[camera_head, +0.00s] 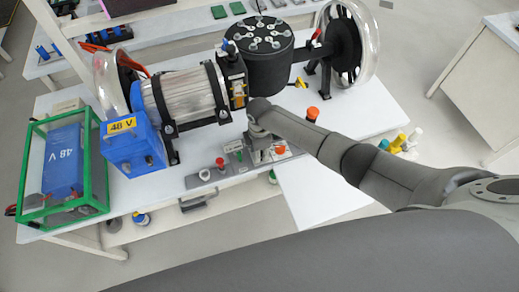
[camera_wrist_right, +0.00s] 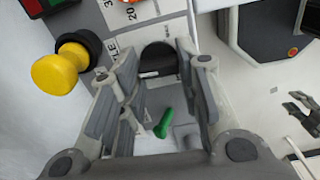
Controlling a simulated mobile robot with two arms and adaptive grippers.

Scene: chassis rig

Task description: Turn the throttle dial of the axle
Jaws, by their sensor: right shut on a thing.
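My right gripper (camera_head: 259,155) reaches down onto the control panel at the front edge of the bench, below the axle rig. In the right wrist view its two fingers (camera_wrist_right: 161,85) stand on either side of the dark, rounded throttle dial (camera_wrist_right: 158,63) and are shut on it. A white scale label (camera_wrist_right: 128,13) with numbers and a partly hidden word lies beside the dial. In the head view the arm and gripper hide the dial. A small dark pronged part at the right of the wrist view looks like my left gripper (camera_wrist_right: 300,106), its prongs apart and empty.
A red button (camera_head: 220,163) and an orange knob (camera_head: 312,113) are nearby. A blue 48 V box (camera_head: 133,150) and green-framed case (camera_head: 65,165) stand left.

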